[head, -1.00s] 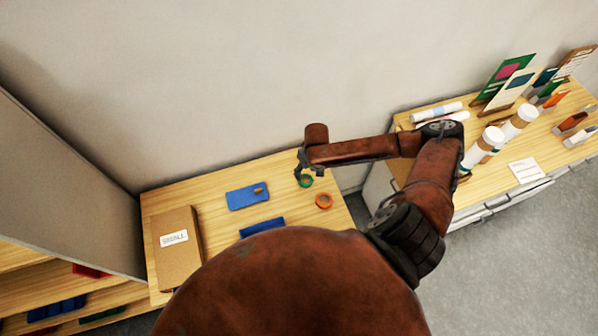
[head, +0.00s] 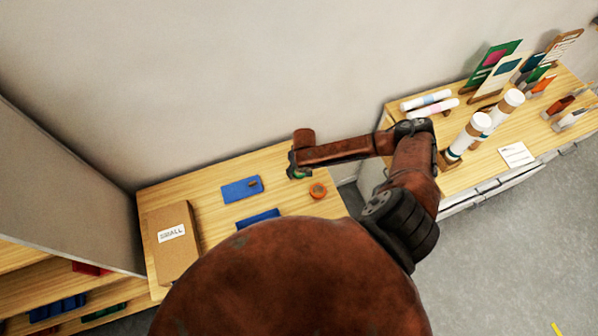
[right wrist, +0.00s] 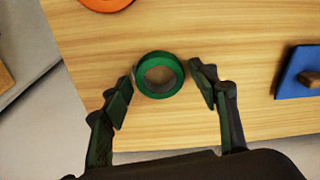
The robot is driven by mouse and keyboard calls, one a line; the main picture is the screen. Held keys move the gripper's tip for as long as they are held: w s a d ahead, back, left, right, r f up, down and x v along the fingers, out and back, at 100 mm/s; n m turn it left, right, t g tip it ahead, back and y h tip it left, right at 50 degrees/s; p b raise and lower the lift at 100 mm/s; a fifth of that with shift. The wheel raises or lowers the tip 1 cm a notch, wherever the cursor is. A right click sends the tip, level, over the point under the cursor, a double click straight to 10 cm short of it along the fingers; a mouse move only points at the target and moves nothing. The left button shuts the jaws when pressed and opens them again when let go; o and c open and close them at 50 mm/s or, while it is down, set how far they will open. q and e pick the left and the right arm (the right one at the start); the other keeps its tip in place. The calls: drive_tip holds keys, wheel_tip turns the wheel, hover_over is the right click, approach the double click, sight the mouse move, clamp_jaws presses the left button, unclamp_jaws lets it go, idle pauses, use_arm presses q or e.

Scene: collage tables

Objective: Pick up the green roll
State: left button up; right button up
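The green roll (right wrist: 158,57) lies flat on the wooden table near its edge in the right wrist view. My right gripper (right wrist: 160,88) is open, with one finger on each side of the roll. Small gaps show between the fingers and the roll. In the head view my right gripper (head: 297,172) is over the far right part of the table, and only a bit of the green roll shows under it. My left gripper is not in view.
An orange roll (head: 318,190) lies close by on the same table (head: 215,208). A blue piece (head: 242,188), another blue piece (head: 258,217) and a brown box (head: 172,245) are to the left.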

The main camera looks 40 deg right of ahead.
sight(299, 170)
drive_tip(key=shift+s, duration=0.1)
drive_tip(key=c, duration=0.5)
drive_tip(key=shift+c, duration=1.4)
drive_tip(key=shift+r, duration=0.35)
wheel_tip(299, 170, up, 3)
drive_tip(key=shift+f+b, duration=0.2)
drive_tip(key=shift+b, duration=0.45)
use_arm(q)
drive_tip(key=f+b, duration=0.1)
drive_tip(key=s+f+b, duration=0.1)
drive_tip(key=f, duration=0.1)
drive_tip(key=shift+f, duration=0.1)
use_arm(e)
drive_tip(key=s+a+r, duration=0.2)
drive_tip(key=s+r, duration=0.1)
drive_tip(key=s, duration=0.1)
drive_tip(key=s+a+r, duration=0.5)
drive_tip(key=s+r, duration=0.1)
drive_tip(key=s, duration=0.1)
drive_tip(key=shift+s+a+r, duration=0.2)
drive_tip(key=shift+s+r, duration=0.15)
drive_tip(key=shift+r, duration=0.05)
